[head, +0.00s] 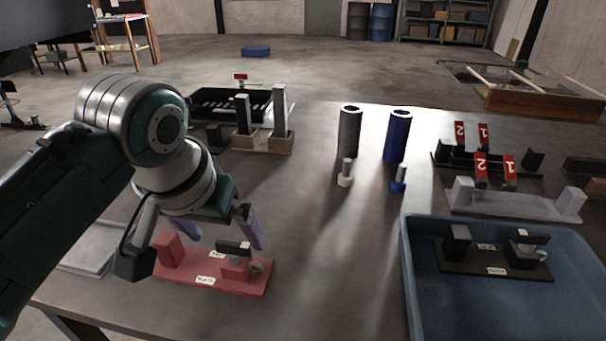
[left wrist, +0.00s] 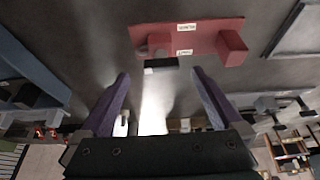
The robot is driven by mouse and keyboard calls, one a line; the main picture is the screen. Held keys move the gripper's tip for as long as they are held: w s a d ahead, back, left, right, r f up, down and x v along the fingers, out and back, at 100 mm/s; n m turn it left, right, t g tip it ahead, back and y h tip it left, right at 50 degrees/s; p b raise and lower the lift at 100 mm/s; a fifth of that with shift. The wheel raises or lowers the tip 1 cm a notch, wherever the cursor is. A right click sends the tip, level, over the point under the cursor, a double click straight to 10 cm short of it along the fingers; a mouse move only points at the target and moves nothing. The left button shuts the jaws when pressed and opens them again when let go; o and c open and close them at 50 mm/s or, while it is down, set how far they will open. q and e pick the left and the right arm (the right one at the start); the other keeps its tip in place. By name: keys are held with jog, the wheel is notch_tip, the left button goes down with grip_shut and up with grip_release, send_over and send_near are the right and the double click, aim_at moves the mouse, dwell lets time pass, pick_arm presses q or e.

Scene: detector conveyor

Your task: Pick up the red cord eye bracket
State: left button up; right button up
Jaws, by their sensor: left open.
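A red base plate (head: 208,283) with white labels lies flat near the table's front edge. On its right part sits a small red bracket (head: 233,268) with a black bar on top and a grey ring at its side. A taller red block (head: 166,249) stands at the plate's left end. My left gripper (head: 225,242) is open and empty above the plate. In the left wrist view, its purple fingers (left wrist: 161,76) are spread, with the black bar (left wrist: 160,63) just ahead of the gap. My right gripper is not in view.
A blue tray (head: 408,262) at the right holds a black plate (head: 494,262) with similar parts. Grey (head: 350,130) and blue (head: 398,135) cylinders stand mid-table. Stands with red numbered tags (head: 484,133) are at the right. A light tray (head: 90,258) lies left.

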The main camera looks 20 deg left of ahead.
aim_at(238, 251)
pick_arm(q)
jog(key=x, duration=0.3)
jog(key=shift+a+f+b, duration=0.15)
jog(key=shift+a+b, duration=0.15)
jog(key=shift+b, duration=0.05)
jog(key=b+x, duration=0.1)
jog(key=x, duration=0.1)
jog(key=b+x, duration=0.1)
jog(key=x, duration=0.2)
jog(key=shift+w+d, duration=0.1)
jog(key=shift+w, duration=0.15)
jog(key=c, duration=0.5)
grip_shut()
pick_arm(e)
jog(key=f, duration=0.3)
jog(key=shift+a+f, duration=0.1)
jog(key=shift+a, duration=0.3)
